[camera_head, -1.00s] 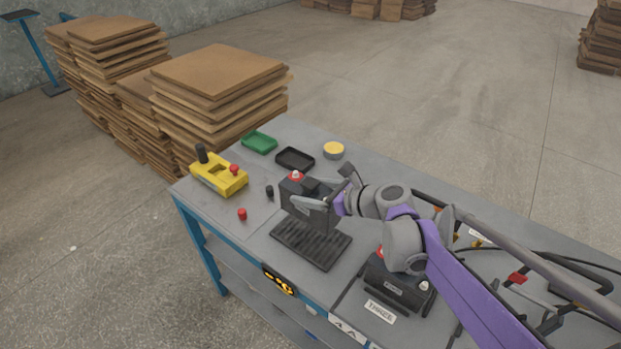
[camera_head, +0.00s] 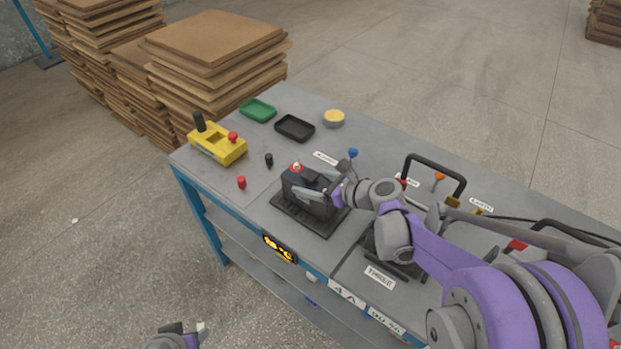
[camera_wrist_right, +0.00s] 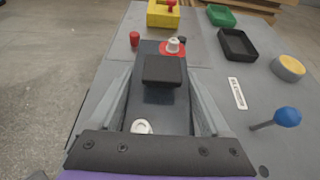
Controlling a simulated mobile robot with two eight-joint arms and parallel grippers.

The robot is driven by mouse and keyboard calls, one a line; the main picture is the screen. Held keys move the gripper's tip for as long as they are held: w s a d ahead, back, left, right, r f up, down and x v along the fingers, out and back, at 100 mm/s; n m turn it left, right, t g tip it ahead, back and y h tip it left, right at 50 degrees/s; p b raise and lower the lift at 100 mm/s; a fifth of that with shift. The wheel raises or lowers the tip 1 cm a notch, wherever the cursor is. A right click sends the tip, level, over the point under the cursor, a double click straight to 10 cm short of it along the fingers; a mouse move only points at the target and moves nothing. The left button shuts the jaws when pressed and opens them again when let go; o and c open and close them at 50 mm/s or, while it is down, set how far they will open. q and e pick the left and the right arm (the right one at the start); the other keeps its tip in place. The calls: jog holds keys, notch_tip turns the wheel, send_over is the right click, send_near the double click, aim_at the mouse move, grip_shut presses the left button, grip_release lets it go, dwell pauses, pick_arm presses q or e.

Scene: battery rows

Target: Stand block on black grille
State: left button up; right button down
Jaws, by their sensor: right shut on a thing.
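The block is a dark battery (camera_head: 304,189) with a red-ringed terminal on top. It is upright over the black grille (camera_head: 306,222), and seems to rest on it, though its base is partly hidden by my gripper. My right gripper (camera_head: 318,194) is shut on the block from its right side. In the right wrist view the block (camera_wrist_right: 160,105) sits between the two grey fingers, with a white terminal at each end. My left gripper (camera_head: 182,335) shows only in part at the bottom edge, away from the table.
A yellow box (camera_head: 217,144) with a black knob, a green tray (camera_head: 258,110), a black tray (camera_head: 295,128) and a yellow-topped round tin (camera_head: 334,118) stand behind. Cables and handles crowd the right.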

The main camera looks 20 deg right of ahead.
jog(key=shift+c, duration=1.2)
grip_release()
jog(key=shift+f, duration=0.15)
jog(key=shift+o, duration=1.2)
jog(key=shift+s+r, duration=0.1)
jog(key=shift+r, duration=0.2)
jog(key=v, duration=0.7)
jog(key=shift+s+d, duration=0.15)
jog(key=shift+d, duration=0.05)
